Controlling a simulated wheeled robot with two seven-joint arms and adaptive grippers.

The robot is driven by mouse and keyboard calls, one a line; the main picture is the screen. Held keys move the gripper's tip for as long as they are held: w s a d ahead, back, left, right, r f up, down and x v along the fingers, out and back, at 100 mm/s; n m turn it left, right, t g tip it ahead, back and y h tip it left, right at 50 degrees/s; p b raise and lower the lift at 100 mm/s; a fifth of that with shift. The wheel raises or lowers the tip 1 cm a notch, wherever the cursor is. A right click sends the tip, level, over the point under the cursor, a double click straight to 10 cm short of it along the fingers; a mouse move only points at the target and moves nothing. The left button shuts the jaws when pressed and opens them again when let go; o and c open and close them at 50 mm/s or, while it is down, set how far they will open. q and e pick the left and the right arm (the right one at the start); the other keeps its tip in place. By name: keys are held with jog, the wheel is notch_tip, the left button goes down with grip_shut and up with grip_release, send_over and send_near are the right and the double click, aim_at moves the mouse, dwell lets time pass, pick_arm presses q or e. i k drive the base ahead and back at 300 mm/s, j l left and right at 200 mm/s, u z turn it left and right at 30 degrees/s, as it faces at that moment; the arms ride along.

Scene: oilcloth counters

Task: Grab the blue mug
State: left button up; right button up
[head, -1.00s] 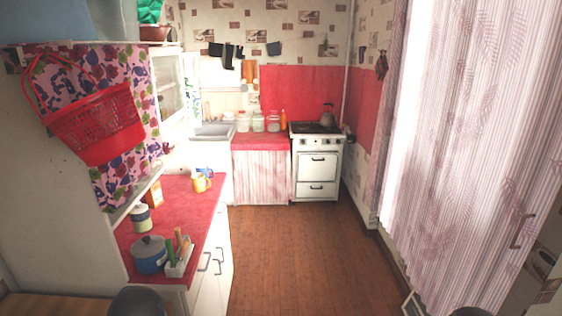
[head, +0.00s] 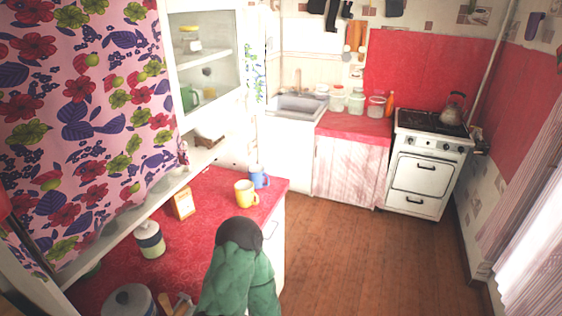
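The blue mug (head: 259,178) stands upright on the red-covered counter (head: 205,212), near its far right corner. A yellow mug (head: 245,194) stands in front of it and to its left, and overlaps its lower left part in this view. Neither of my grippers is in view. A green, dark-capped part, which looks like one of my arm links, rises from the bottom edge over the counter's front right edge. It is apart from the mugs in the picture.
A small box (head: 183,203), a lidded jar (head: 149,240) and a pot (head: 130,302) stand left and nearer on the counter. A glass-front cabinet (head: 206,60) hangs above its back. The wooden floor (head: 335,255) to the right is clear up to the stove (head: 425,165).

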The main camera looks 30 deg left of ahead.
aim_at(256, 174)
jog(key=i, duration=2)
jog(key=i+u, duration=0.3)
jog(key=i+l+u, duration=0.5)
jog(key=i+u, duration=0.15)
jog(key=i, duration=0.2)
